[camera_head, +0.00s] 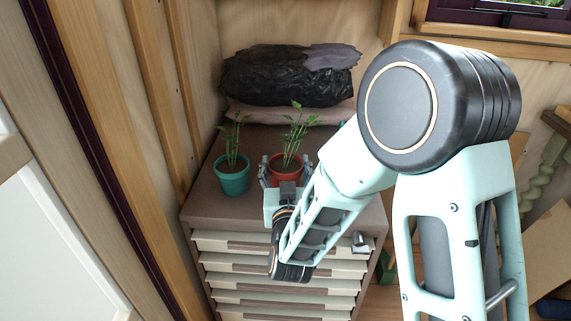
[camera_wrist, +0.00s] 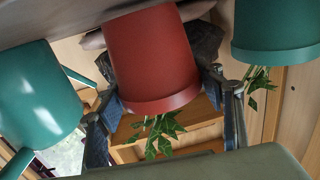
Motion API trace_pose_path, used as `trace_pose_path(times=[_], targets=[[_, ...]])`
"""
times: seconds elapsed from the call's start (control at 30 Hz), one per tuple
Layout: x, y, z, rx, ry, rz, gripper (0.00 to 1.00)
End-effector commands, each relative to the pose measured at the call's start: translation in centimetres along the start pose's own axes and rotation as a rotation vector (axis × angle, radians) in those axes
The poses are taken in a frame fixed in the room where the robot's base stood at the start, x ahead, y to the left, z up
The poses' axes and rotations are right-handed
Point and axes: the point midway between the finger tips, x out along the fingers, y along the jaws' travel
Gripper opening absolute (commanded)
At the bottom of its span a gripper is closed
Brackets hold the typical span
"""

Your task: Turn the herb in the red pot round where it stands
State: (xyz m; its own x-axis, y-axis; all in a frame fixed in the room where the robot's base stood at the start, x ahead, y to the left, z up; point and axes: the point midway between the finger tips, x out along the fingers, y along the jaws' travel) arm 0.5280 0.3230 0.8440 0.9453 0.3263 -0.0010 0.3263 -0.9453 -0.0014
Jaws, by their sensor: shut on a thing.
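The red pot (camera_head: 288,170) holds a leafy green herb (camera_head: 297,132) and stands upright on the brown top of a drawer cabinet (camera_head: 215,211). My gripper (camera_head: 285,177) reaches it from the front, with one finger on each side of the pot, and is shut on it. In the wrist view, which looks upside down, the red pot (camera_wrist: 152,55) fills the middle between the fingers (camera_wrist: 162,95), and its herb (camera_wrist: 160,135) hangs below the rim. My arm hides part of the cabinet top to the right of the pot.
A teal pot with a similar herb (camera_head: 232,180) stands close to the left; it also shows in the wrist view (camera_wrist: 275,30). A glossy teal object (camera_wrist: 38,100) is on the pot's other side. A black bag (camera_head: 285,78) lies behind.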

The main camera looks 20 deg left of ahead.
Motion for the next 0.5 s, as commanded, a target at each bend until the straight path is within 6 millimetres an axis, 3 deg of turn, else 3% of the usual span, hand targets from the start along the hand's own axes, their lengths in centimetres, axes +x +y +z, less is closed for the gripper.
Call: trace_pose_path(times=[0.5], targets=[[0.02, -0.02, 0.59, 0.000, 0.003, 0.000, 0.27]])
